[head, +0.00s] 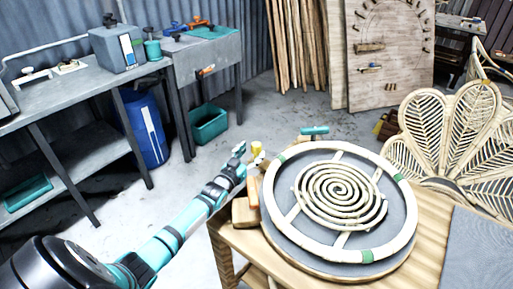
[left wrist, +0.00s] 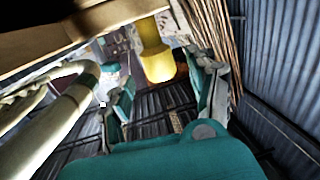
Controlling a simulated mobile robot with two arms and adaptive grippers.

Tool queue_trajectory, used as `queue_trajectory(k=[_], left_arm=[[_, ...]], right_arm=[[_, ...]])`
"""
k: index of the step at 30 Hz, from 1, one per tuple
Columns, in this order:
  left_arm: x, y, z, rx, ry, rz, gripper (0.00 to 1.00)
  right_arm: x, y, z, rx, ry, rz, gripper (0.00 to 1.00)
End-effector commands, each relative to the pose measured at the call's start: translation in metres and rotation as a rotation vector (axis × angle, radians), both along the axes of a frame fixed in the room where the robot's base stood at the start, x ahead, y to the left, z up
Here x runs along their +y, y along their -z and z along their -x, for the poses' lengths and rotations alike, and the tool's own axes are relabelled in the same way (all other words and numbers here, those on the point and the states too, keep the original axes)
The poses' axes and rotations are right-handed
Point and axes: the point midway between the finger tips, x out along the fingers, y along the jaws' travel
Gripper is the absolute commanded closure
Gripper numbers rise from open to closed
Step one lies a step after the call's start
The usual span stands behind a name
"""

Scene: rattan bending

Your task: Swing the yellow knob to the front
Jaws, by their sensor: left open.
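The yellow knob (head: 257,151) stands at the far left edge of the small wooden table (head: 433,225), beside the round rattan frame (head: 283,222). My left gripper (head: 241,158) is just left of the knob in the head view, with its arm coming from the lower left. In the left wrist view the yellow knob (left wrist: 158,64) shows between the two spread fingers of my left gripper (left wrist: 163,92). The gripper is open, and I cannot tell whether a finger touches the knob. My right gripper is not in view.
A rattan spiral (head: 338,194) lies inside the round frame. A teal-handled part (head: 314,131) sits at its far edge, and wooden blocks (head: 243,211) lie at its left. A grey workbench (head: 75,85) and a blue barrel (head: 146,128) stand at left. A rattan chair back (head: 455,135) is at right.

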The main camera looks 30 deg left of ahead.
Motion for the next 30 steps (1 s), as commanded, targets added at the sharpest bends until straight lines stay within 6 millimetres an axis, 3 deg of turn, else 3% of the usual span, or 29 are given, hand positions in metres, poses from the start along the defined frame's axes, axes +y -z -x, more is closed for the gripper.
queue_trajectory(k=[3, 9, 20, 30], left_arm=[[0.002, 0.0, -0.02, -0.001, -0.001, -0.001, 0.41], [0.003, 0.0, -0.038, -0.001, -0.001, 0.001, 0.41], [0.004, 0.0, -0.041, 0.0, 0.0, 0.0, 0.41], [0.004, 0.0, -0.041, 0.0, 0.0, 0.0, 0.85]], right_arm=[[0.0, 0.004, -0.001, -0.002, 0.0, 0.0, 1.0], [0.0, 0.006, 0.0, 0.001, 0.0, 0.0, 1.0], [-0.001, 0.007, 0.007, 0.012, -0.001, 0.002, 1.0], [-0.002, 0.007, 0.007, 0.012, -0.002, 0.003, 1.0]])
